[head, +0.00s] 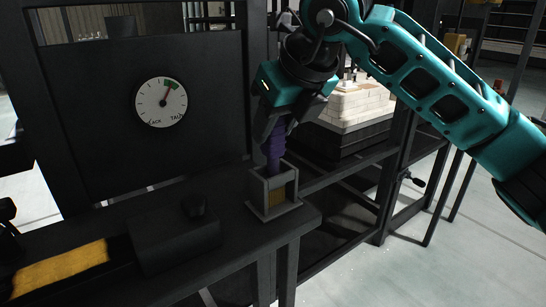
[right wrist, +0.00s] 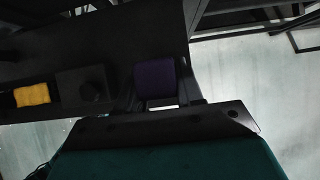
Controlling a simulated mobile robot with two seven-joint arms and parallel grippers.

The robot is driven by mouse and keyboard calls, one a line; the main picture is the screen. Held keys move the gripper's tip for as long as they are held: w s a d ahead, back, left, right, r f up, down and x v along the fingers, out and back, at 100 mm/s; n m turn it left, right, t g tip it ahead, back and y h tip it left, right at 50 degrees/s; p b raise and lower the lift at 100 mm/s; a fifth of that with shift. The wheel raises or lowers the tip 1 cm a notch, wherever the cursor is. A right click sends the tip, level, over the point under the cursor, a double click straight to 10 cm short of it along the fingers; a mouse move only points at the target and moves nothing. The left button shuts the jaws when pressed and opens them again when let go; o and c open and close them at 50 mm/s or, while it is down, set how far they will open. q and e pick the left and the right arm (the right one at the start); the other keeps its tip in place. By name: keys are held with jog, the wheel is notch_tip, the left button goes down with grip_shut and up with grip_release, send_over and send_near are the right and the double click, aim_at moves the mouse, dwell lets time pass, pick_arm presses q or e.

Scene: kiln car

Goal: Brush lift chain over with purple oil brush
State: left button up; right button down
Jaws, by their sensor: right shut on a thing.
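The purple oil brush (head: 274,148) is upright, with its lower end inside a grey square holder (head: 258,190) on the dark bench. My right gripper (head: 282,125) is above the holder and shut on the brush's upper part. The purple brush (right wrist: 155,84) also shows between the fingers in the right wrist view (right wrist: 157,98). The brush's lower end is hidden by the holder's walls. I cannot make out the lift chain in either view.
The dark bench (head: 240,248) carries a black box (head: 175,240) with a knob and a yellow strip (head: 62,268). A dial gauge (head: 160,102) is on the dark panel behind. Pale blocks (head: 355,103) stand on a rack at right. Floor is clear at lower right.

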dwell(0.3)
jog(key=shift+r+p, duration=0.7)
jog(key=shift+r, duration=0.3)
jog(key=shift+r, duration=0.1)
jog(key=shift+r+p, duration=1.75)
jog(key=shift+r, duration=0.75)
jog(key=shift+r+p, duration=1.85)
jog(key=shift+r, duration=0.6)
